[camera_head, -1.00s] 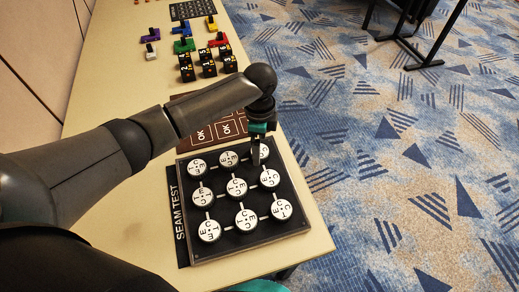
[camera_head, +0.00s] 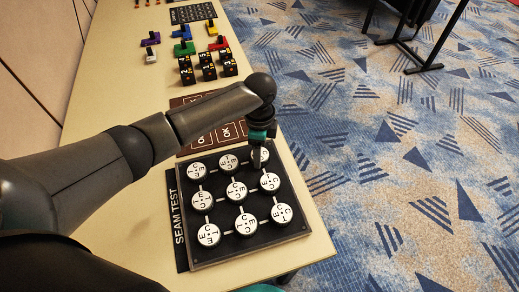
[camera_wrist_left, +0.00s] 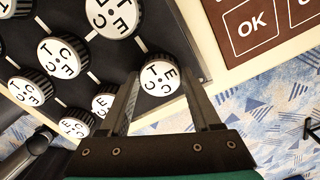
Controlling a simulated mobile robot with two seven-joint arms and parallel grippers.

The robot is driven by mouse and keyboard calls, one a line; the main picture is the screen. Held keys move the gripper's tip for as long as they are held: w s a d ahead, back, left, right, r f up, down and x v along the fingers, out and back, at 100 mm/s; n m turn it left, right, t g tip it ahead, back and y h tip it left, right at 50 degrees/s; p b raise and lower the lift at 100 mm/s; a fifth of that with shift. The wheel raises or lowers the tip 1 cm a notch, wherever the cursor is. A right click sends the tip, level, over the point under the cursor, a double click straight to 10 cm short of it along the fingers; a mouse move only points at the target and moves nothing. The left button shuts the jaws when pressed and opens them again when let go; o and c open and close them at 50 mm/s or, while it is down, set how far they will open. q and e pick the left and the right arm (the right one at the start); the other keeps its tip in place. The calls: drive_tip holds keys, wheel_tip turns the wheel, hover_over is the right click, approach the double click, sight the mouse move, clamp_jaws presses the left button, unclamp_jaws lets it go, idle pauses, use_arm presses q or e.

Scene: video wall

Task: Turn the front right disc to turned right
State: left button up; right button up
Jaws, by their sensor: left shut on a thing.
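A black board (camera_head: 190,218) lies on the table with rows of white lettered discs joined by pale lines. SEAM TEST is printed along its left edge. My left gripper (camera_head: 256,163) points down at the disc (camera_head: 263,155) in the board's far right corner, beside the floor side and the card marked OK. From the facing of the lettering, this is the front right disc. In the left wrist view the same disc (camera_wrist_left: 160,79) sits between the two fingers, which are shut on its sides. Its letters face up, partly covered in the head view. My right gripper is not seen.
Neighbouring discs (camera_head: 228,160) and (camera_head: 270,181) stand close to the fingers. A brown OK card (camera_head: 226,131) lies just beyond the board. Numbered black blocks (camera_head: 208,72) and coloured switches (camera_head: 184,47) stand farther up the table. Carpet lies past the right edge.

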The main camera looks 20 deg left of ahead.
use_arm(q)
drive_tip(key=c, duration=0.4)
drive_tip(key=shift+r+n+p, duration=0.15)
drive_tip(key=shift+n+p, duration=0.35)
drive_tip(key=shift+p, duration=0.45)
drive_tip(key=n+p, duration=0.4)
drive_tip(key=p, duration=0.1)
drive_tip(key=shift+d, duration=0.1)
drive_tip(key=shift+n+p, duration=0.75)
drive_tip(key=shift+n, duration=0.25)
drive_tip(key=n+p, duration=0.1)
drive_tip(key=n, duration=0.1)
drive_tip(key=shift+n+p, duration=0.35)
drive_tip(key=shift+n, duration=0.05)
drive_tip(key=n+p, duration=0.1)
drive_tip(key=n, duration=0.1)
drive_tip(key=shift+n, duration=0.3)
drive_tip(key=n+p, duration=0.2)
drive_tip(key=n, duration=0.3)
drive_tip(key=shift+n, duration=0.3)
